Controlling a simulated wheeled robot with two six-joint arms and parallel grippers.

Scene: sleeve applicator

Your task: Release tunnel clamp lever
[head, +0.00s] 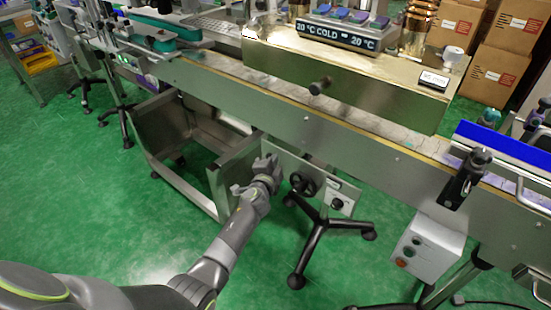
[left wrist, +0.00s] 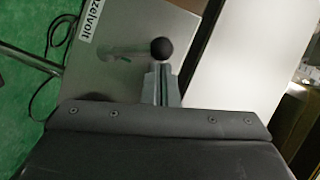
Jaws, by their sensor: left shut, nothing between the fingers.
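My left gripper (head: 266,168) is low in front of the conveyor frame in the head view. Its fingers are shut and empty; they also show in the left wrist view (left wrist: 161,85). A round black knob (left wrist: 161,48) appears just beyond the fingertips there, with no visible grip on it. In the head view a dark knob (head: 320,86) projects from the front of the steel tunnel (head: 370,80), above and right of the gripper. I cannot tell whether both views show the same knob. My right gripper is not in view.
A black handwheel (head: 303,184) on the stand is close right of my left gripper. A steel trough (head: 160,140) is to its left. A black bracket (head: 463,183) and grey control box (head: 425,247) are at right. Open green floor (head: 110,210) lies in front.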

